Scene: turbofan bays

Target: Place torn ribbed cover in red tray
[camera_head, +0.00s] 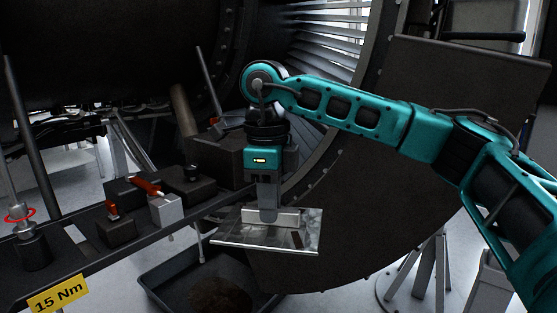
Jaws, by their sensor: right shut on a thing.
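My right gripper (268,207) points down and is shut on a flat, shiny grey metal plate (300,236), gripped at a raised pale part in its middle. The plate hangs roughly level above the floor, apart from the bench. No ribs or tear can be made out on it, so I cannot tell if it is the torn ribbed cover. No red tray shows. A dark grey tray (157,283) stands below and left of the plate, with a dark brown patch inside; the plate hides part of its far side. My left gripper is not in view.
A dark bench (85,262) at left carries several blocks, some red-topped, a post with a red ring (18,213) and a yellow "15 Nm" label (57,293). A large dark engine casing (330,225) stands close behind the plate. A grey stand (428,270) is at right.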

